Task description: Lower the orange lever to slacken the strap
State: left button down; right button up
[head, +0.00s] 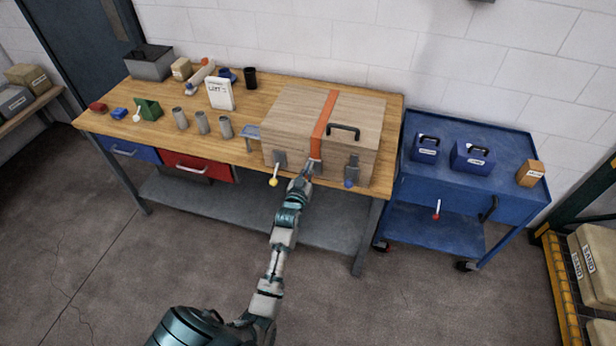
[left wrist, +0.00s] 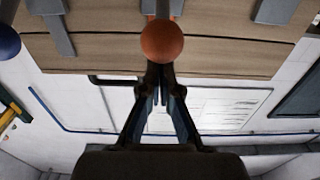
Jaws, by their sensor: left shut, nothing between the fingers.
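A wooden crate (head: 280,110) stands on the workbench with an orange strap (head: 325,115) over its lid and front. In the left wrist view the orange lever's ball knob (left wrist: 162,42) shows against the crate front, below a grey metal bracket in the picture. My left gripper (head: 309,170) is at the crate's front, by the strap's lower end, and hides the orange knob in the head view. In the left wrist view its fingers (left wrist: 160,72) are together and empty, their tips beside the orange knob. I cannot tell whether they touch it. My right gripper is out of view.
A yellow-knobbed lever (head: 273,182) is left of the gripper and a blue-knobbed lever (head: 349,182) right of it. A black handle (head: 343,130) is on the lid. Cups (head: 202,122) stand left of the crate; a blue cart (head: 470,190) stands right. The floor in front is clear.

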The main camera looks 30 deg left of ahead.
pick_arm(q)
jog(key=shift+s+d+f+b, duration=0.15)
jog(key=shift+f+b, duration=0.9)
jog(key=shift+f, duration=0.9)
jog(key=shift+w+f+b, duration=0.15)
jog(key=shift+f+b, duration=0.15)
jog(key=shift+f, duration=0.25)
jog(key=shift+w+f+b, duration=0.15)
jog(key=shift+f+b, duration=0.1)
jog(key=shift+f, duration=0.25)
jog(key=shift+s+a+r, duration=0.1)
jog(key=shift+a+r, duration=0.1)
jog(key=shift+r, duration=0.05)
jog(key=shift+s+r+p, duration=0.25)
jog(key=shift+p, duration=0.35)
jog(key=p+v, duration=0.5)
jog(key=v, duration=0.3)
jog(key=shift+s+r+p, duration=0.25)
jog(key=shift+r+p, duration=0.05)
jog(key=shift+p, duration=0.1)
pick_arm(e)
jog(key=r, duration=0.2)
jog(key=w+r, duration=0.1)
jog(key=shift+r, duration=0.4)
pick_arm(q)
jog(key=shift+d, duration=0.15)
